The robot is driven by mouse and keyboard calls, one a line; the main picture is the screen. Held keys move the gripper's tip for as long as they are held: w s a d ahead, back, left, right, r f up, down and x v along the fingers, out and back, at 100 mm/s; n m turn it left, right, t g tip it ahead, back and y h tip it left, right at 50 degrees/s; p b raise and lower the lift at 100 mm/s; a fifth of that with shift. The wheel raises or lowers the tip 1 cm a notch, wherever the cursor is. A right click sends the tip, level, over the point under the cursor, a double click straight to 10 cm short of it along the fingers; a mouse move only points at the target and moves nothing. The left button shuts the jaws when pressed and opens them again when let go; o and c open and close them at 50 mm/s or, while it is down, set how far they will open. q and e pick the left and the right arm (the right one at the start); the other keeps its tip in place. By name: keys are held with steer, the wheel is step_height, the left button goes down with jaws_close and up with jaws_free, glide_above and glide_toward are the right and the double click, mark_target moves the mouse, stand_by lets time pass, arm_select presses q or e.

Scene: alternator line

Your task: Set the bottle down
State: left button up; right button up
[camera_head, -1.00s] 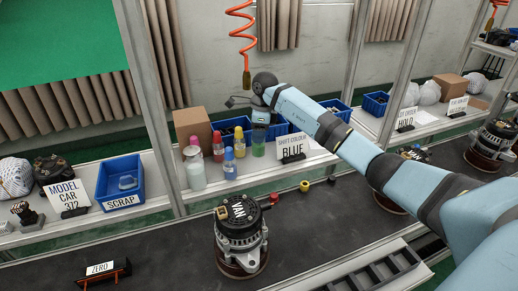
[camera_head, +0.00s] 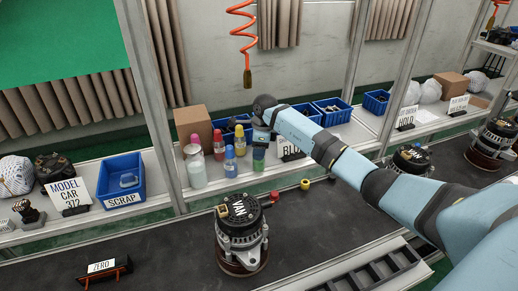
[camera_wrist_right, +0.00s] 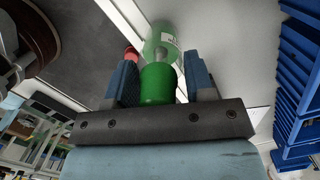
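The pale green bottle body (camera_wrist_right: 160,42) with a label shows beyond the cap. Whether its base touches the shelf cannot be told. My left gripper is not in view.
A white bottle (camera_head: 196,170) and other coloured bottles stand left on the shelf (camera_head: 170,193). Blue bins (camera_head: 331,110) are behind. An alternator (camera_head: 241,228) stands on the dark belt in front.

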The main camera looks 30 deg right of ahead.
steer(key=shift+o, duration=1.3)
steer(key=shift+r, duration=0.1)
steer(key=shift+r, duration=0.25)
step_height(320, 180, up, 12)
steer(key=d, duration=0.1)
steer(key=shift+s+f+b, duration=0.15)
steer(key=shift+s+b, duration=0.3)
steer(key=shift+d+f, duration=0.1)
steer(key=shift+f, duration=0.05)
